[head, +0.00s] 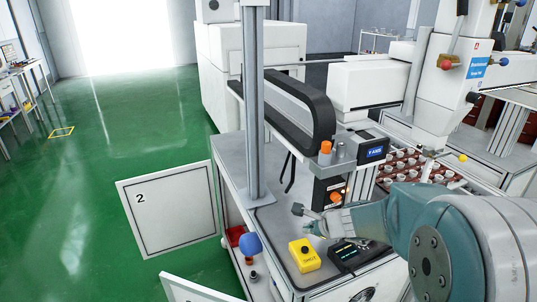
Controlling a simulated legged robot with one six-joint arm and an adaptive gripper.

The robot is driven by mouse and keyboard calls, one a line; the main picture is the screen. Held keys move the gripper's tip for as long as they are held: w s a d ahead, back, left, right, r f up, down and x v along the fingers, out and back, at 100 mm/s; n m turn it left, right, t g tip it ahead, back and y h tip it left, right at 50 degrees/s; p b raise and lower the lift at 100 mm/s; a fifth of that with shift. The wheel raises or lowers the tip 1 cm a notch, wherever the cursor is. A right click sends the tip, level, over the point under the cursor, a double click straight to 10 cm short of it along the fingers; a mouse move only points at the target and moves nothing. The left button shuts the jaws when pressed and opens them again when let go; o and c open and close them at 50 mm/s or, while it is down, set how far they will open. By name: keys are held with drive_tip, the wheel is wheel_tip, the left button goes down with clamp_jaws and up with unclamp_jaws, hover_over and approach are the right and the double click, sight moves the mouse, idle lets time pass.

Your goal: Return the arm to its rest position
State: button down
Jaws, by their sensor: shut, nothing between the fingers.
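My arm (440,240) reaches in from the right edge of the head view, its large grey and teal joint filling the lower right corner. My gripper (305,216) is at the arm's far end, over the front of the workbench (268,225). It looks small and shut, with nothing visible in it. It appears close to the black control box with an orange knob (330,193) and above the yellow button box (304,254). I cannot tell whether it touches anything. Part of the gripper is hard to make out.
A grey post (254,110) rises left of my gripper. A black handset (357,254) lies below my arm. A tray of cups (408,164) is behind it. An open panel marked 2 (168,210) juts out left. The green floor (110,130) at left is mostly clear.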

drive_tip(key=s+a+r+n+g, duration=0.1)
drive_tip(key=s+a+r+n, duration=0.2)
drive_tip(key=s+r+n, duration=0.3)
drive_tip(key=s+d+r+n+h, duration=0.1)
drive_tip(key=s+r+n+h, duration=0.1)
drive_tip(key=s+n, duration=0.5)
drive_tip(key=s+d+r+n+g+h, duration=0.1)
drive_tip(key=s+n, duration=0.6)
drive_tip(key=s, duration=0.7)
drive_tip(key=shift+d+r+n+h, duration=0.4)
drive_tip(key=shift+r+h, duration=0.25)
drive_tip(key=shift+h, duration=0.15)
drive_tip(key=shift+w+a, duration=0.1)
idle(0.6)
drive_tip(key=w+f+m+t+y, duration=0.1)
drive_tip(key=w+f+m+y, duration=0.1)
drive_tip(key=w+m, duration=0.8)
drive_tip(key=w+f+m+t+y, duration=0.1)
drive_tip(key=w+f+m, duration=0.4)
drive_tip(key=w+m, duration=0.6)
drive_tip(key=w+y, duration=0.1)
drive_tip(key=w, duration=0.5)
drive_tip(key=shift+w+d+y, duration=0.15)
drive_tip(key=shift+d+y, duration=0.15)
